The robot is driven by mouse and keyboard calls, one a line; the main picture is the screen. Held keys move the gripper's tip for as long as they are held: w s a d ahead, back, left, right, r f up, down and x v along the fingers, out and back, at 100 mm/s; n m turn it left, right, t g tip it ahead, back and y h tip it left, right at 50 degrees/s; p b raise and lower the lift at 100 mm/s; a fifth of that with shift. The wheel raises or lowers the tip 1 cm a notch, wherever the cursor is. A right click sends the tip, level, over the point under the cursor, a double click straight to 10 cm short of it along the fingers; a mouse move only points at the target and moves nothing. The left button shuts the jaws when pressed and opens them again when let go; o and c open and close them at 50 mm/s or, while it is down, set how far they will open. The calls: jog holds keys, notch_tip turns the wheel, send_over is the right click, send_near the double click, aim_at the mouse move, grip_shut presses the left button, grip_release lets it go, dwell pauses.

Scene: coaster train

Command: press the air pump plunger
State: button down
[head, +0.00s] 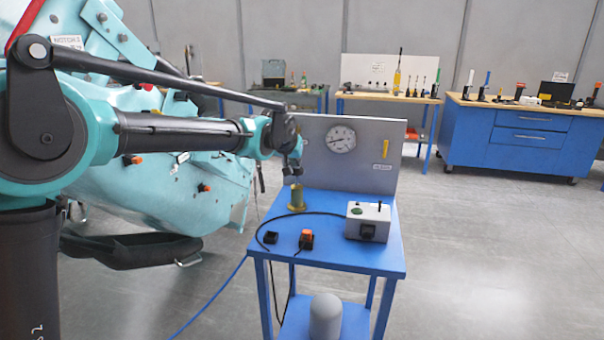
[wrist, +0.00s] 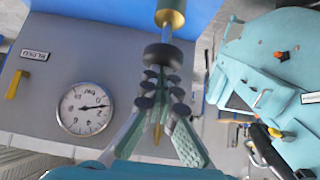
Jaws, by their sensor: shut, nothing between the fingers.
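The air pump is a brass cylinder (head: 297,198) standing upright on the blue cart, below my gripper. In the wrist view, which is turned over, its brass body (wrist: 170,18) is at the top edge. A bare silver rod runs from it to a dark round plunger knob (wrist: 165,54). My gripper (wrist: 163,75) is shut and empty, its fingertips close to the knob and in line with it. I cannot tell whether they touch it. In the head view my gripper (head: 291,168) points down over the pump, and its fingers hide part of the knob.
The blue cart (head: 330,257) has a grey back panel with a gauge (head: 341,139) and yellow lever (head: 385,148). A grey control box (head: 368,220) and an orange-black switch (head: 306,239) sit near the pump. A teal coaster car (head: 200,185) stands close left. Floor at right is clear.

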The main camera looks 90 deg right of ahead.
jog(key=v, duration=1)
jog(key=shift+r, duration=0.25)
jog(key=shift+r, duration=0.1)
dwell(1.2)
notch_tip(320, 180, up, 5)
jog(key=shift+d+r, duration=0.1)
jog(key=shift+r, duration=0.05)
jog(key=shift+d, duration=0.1)
send_over(295, 170)
notch_tip(295, 170, down, 7)
jog(key=shift+f, duration=0.1)
notch_tip(295, 170, down, 3)
jog(key=shift+f, duration=0.5)
